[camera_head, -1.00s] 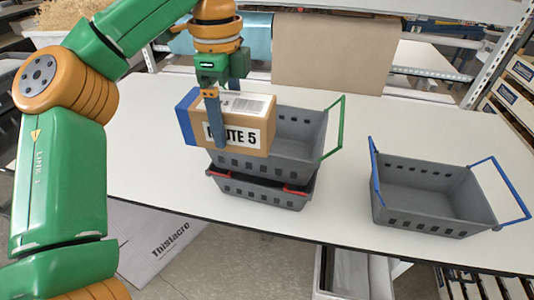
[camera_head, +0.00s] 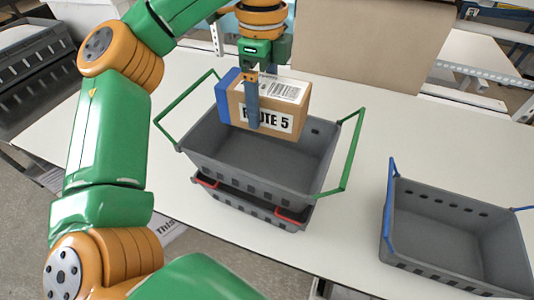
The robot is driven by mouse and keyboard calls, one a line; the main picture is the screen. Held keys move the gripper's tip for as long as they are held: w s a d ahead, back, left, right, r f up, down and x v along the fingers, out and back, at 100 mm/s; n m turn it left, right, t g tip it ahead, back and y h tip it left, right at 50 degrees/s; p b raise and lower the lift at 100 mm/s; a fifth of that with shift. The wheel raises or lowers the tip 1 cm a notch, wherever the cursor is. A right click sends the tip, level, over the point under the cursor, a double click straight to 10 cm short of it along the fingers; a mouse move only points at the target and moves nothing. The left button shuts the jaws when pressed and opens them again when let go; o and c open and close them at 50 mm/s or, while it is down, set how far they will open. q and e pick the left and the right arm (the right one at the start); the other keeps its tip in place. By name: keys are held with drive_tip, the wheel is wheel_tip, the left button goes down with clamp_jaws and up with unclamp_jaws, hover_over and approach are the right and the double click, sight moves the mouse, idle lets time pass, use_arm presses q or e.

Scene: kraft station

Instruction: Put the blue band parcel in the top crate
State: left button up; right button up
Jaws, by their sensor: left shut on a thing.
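The blue band parcel (camera_head: 288,122) is a brown box with a blue left end, a "ROUTE 5" label and a barcode label on top. My left gripper (camera_head: 252,105) points down and is shut on the parcel, one finger showing against its front face. The top crate (camera_head: 250,182), grey with green handles, is stacked on a lower grey crate with red handles (camera_head: 250,210). The parcel appears over the back part of the top crate, above its rim. The visible crate floor is bare. My right gripper is out of view.
A separate grey crate with blue handles (camera_head: 455,235) stands at the right on the white table (camera_head: 375,130). Dark crates (camera_head: 40,75) are at the far left. A brown paper sheet (camera_head: 370,45) hangs behind the table.

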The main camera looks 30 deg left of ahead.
use_arm(q)
drive_tip(key=f, duration=0.1)
drive_tip(key=s+f, duration=0.1)
drive_tip(key=f, duration=0.1)
drive_tip(key=shift+s, duration=0.1)
drive_tip(key=shift+f, duration=0.4)
approach(263, 166)
wheel_tip(263, 166, down, 5)
drive_tip(key=shift+f, duration=0.1)
drive_tip(key=o, duration=1.5)
wheel_tip(263, 166, up, 12)
drive_tip(key=shift+s+r, duration=0.1)
